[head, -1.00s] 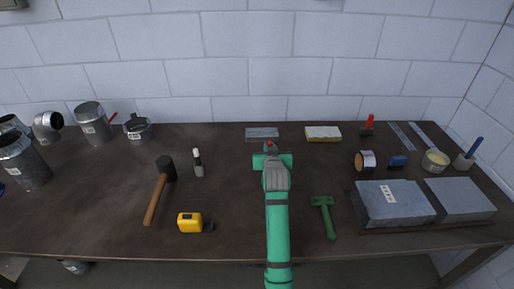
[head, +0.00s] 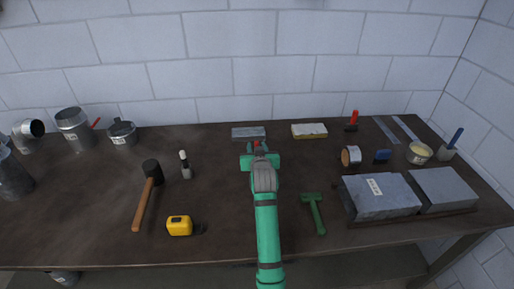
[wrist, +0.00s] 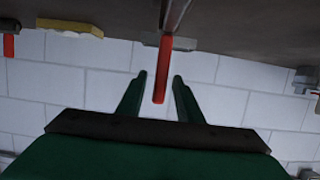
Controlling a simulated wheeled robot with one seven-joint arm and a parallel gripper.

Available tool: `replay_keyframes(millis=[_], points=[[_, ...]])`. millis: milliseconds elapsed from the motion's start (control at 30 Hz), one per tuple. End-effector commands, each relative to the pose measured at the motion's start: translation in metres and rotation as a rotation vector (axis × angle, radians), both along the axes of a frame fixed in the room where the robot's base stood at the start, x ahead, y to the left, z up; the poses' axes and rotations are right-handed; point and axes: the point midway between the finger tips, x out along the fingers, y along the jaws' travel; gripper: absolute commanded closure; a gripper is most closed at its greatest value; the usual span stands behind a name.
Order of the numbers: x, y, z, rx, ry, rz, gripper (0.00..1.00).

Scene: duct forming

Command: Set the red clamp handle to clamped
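The red clamp handle (wrist: 161,75) shows in the wrist view as a red grip on a grey metal bar (wrist: 174,18). It lies between the two fingers of my gripper (wrist: 160,75), with a small gap on each side. In the head view, only a small red part (head: 257,143) shows just beyond my gripper (head: 260,158). My green arm hides most of the clamp there. My gripper is open around the handle and does not visibly grip it. The clamp's base is hidden.
A grey block (head: 248,133) and a yellowish block (head: 309,130) lie behind the gripper on the dark bench (head: 225,210). A mallet (head: 148,190) and yellow tape measure (head: 180,226) are left.

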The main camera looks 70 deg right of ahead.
Motion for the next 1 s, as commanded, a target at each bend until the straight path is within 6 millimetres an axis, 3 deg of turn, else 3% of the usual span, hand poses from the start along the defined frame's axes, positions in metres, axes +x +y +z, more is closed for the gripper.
replay_keyframes(millis=[600, 1000], points=[[-0.039, 0.08, 0.027, 0.0, 0.0, -0.001, 0.67], [-0.044, 0.091, 0.031, 0.001, 0.001, -0.001, 0.67]])
